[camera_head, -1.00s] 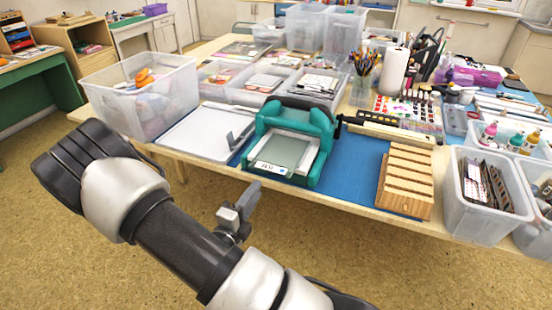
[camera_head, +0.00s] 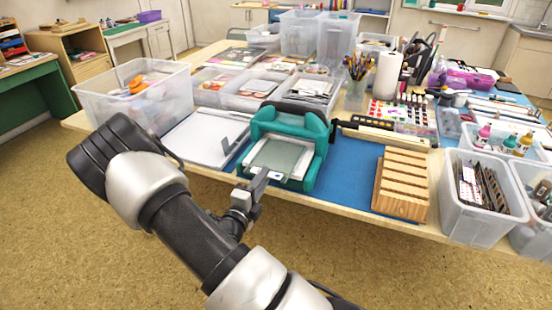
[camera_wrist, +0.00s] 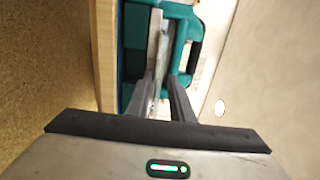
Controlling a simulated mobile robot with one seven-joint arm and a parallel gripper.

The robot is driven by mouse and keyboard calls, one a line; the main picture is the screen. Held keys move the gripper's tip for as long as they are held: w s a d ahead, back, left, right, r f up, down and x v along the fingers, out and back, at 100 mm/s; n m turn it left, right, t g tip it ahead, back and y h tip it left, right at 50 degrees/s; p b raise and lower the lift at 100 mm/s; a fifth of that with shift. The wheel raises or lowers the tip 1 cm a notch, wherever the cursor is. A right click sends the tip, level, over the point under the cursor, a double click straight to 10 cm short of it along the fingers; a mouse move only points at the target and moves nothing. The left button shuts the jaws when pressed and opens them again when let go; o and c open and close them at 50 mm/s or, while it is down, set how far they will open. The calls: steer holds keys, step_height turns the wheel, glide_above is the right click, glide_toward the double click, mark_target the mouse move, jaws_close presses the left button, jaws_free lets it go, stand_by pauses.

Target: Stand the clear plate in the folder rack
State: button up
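The clear plate (camera_head: 281,155) lies in the teal press (camera_head: 316,135) on the table, with a small label near its front edge. My gripper (camera_head: 259,182) is at the plate's front edge and partly hides that label. In the wrist view, the plate (camera_wrist: 155,52) shows nearly edge-on and its edge lies between my two fingers (camera_wrist: 162,88). A gap shows beside the right finger, so the gripper looks open. Contact is hard to tell. The wooden folder rack (camera_head: 398,203) stands to the right of the press, and its slots look empty.
A white board with a grey lever (camera_head: 198,138) lies left of the press. A clear bin (camera_head: 135,100) is farther left. Another clear bin (camera_head: 475,225) stands right of the rack. Blue mat (camera_head: 350,170) is bare between press and rack. Containers crowd the back.

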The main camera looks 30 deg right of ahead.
jaws_close()
steer(key=shift+s+a+r+p, duration=0.2)
steer(key=shift+a+r+p, duration=0.05)
steer(key=shift+r+p, duration=0.35)
steer(key=shift+s+a+r+p, duration=0.2)
steer(key=shift+a+r+p, duration=0.05)
steer(key=shift+r+p, duration=0.3)
steer(key=s+a+r+p, duration=0.3)
steer(key=s+a+p, duration=0.2)
steer(key=a, duration=0.3)
steer(key=s+a+r+p, duration=0.4)
steer(key=s+a+p, duration=0.1)
steer(key=s+a, duration=0.2)
steer(key=shift+a, duration=0.4)
steer(key=shift+s, duration=0.1)
